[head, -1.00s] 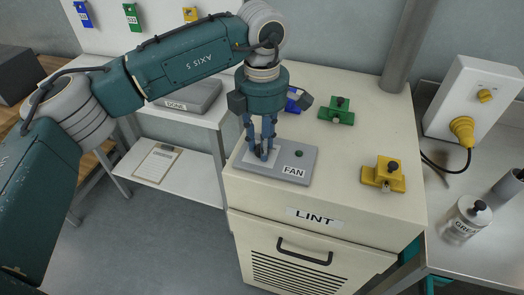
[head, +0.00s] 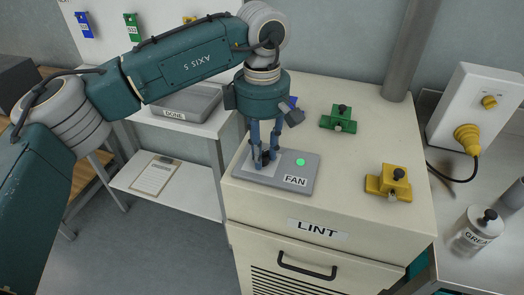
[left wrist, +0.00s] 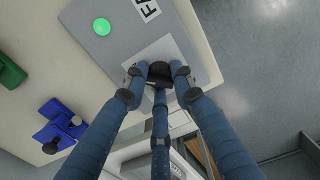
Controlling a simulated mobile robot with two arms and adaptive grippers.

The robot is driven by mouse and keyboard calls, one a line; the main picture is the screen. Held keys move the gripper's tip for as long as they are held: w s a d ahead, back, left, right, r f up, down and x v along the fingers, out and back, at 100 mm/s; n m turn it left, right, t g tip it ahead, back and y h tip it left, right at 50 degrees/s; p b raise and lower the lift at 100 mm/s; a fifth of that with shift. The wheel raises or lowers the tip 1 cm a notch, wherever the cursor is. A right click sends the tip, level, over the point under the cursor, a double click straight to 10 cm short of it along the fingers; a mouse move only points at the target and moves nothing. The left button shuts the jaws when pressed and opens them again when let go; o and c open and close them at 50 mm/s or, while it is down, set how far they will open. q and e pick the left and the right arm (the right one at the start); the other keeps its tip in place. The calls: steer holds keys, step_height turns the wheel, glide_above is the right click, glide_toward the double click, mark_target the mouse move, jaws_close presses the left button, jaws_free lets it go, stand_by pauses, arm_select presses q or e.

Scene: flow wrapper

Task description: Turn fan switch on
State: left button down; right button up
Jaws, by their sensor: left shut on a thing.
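The fan switch box is a flat grey panel (head: 298,180) labelled FAN on top of the cream LINT cabinet. Its round lamp (head: 300,162) glows bright green, and the lamp also shows lit in the left wrist view (left wrist: 102,27). A black switch knob (left wrist: 160,72) stands on a white plate on the panel. My left gripper (head: 265,158) points down over the plate with its blue fingers shut around the knob, which they partly hide. My right gripper is not in view.
A green block (head: 338,118) and a yellow block (head: 388,183) sit on the cabinet top, and a blue one (left wrist: 60,123) lies behind my gripper. A grey DONE tray (head: 188,103) is on the left shelf unit. A grease bottle (head: 475,230) stands at right.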

arm_select(q)
steer(key=shift+w+r, duration=0.1)
steer(key=c, duration=1.4)
jaws_free()
steer(key=shift+c, duration=0.2)
step_height(320, 180, up, 12)
